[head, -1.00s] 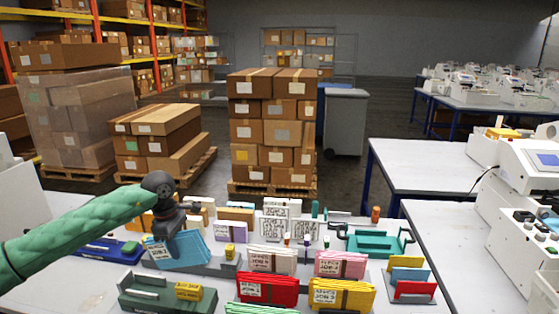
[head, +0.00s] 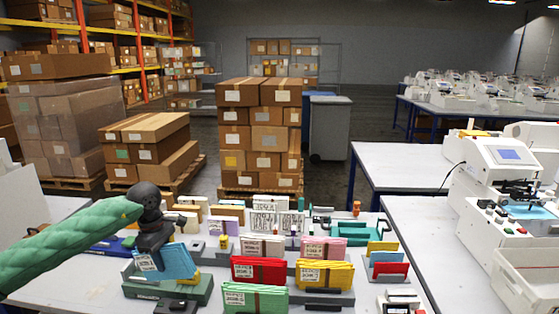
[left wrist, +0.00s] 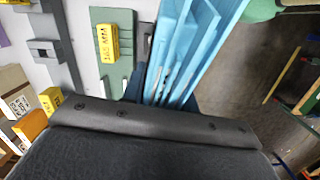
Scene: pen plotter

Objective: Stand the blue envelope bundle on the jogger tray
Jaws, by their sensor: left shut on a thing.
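The blue envelope bundle (head: 180,262) has a white label and is tilted in the head view. My left gripper (head: 155,240) is shut on it from above. The bundle also shows as pale blue sheets in the left wrist view (left wrist: 190,50). A dark green tray (head: 195,293) with a yellow block is just under and behind the bundle in the head view; I take it as the jogger tray. It also shows in the left wrist view (left wrist: 118,75). The bundle hides part of the tray, and I cannot tell whether they touch. My right gripper is not in view.
A red bundle (head: 258,268), a green bundle (head: 255,299) and a yellow bundle (head: 325,275) stand close by to the right. A grey stand (head: 213,257) is just behind. A teal tray (head: 350,228) sits farther back.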

